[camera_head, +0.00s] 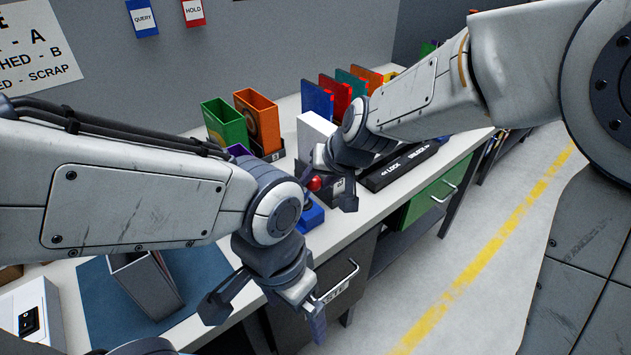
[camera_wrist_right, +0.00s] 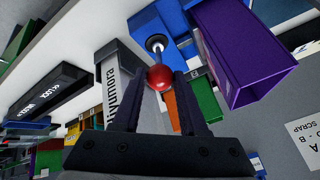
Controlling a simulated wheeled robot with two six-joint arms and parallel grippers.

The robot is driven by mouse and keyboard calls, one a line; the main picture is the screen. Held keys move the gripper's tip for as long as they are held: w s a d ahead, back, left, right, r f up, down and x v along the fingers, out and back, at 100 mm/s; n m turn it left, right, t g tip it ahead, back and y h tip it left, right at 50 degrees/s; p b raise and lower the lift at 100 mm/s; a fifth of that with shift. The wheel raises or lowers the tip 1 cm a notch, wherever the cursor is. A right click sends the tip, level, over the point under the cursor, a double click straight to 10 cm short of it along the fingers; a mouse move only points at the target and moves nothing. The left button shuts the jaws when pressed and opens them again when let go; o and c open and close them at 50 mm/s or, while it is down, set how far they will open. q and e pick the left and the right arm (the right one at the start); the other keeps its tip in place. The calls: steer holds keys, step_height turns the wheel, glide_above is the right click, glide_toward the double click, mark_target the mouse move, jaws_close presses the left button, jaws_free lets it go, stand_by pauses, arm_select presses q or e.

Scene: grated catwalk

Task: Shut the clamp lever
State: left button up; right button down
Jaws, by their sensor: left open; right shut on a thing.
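The clamp lever has a red ball knob (camera_head: 314,184) that shows beside my right gripper, above the blue clamp body (camera_head: 311,216) on the bench. In the right wrist view the red knob (camera_wrist_right: 160,77) sits between the fingertips, with a short metal shaft (camera_wrist_right: 156,46) running to the blue base (camera_wrist_right: 175,22). My right gripper (camera_head: 332,184) is shut on the knob. My left gripper (camera_head: 266,314) is open and empty, lower and nearer, in front of the bench edge. Its arm and the right gripper hide part of the clamp.
A black bar marked LOCK (camera_head: 402,165) lies right of the clamp. A green bin (camera_head: 224,124) and an orange bin (camera_head: 257,116) stand behind. A grey tray (camera_head: 147,283) rests on a blue mat (camera_head: 196,276). The floor to the right is clear.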

steer(key=shift+s+d+f, duration=0.2)
steer(key=shift+s+f, duration=0.05)
steer(key=shift+f, duration=0.1)
steer(key=shift+c, duration=2.3)
jaws_free()
steer(key=shift+w+r, duration=0.1)
steer(key=shift+r, duration=0.25)
steer(key=v, duration=1)
steer(key=shift+p, duration=0.45)
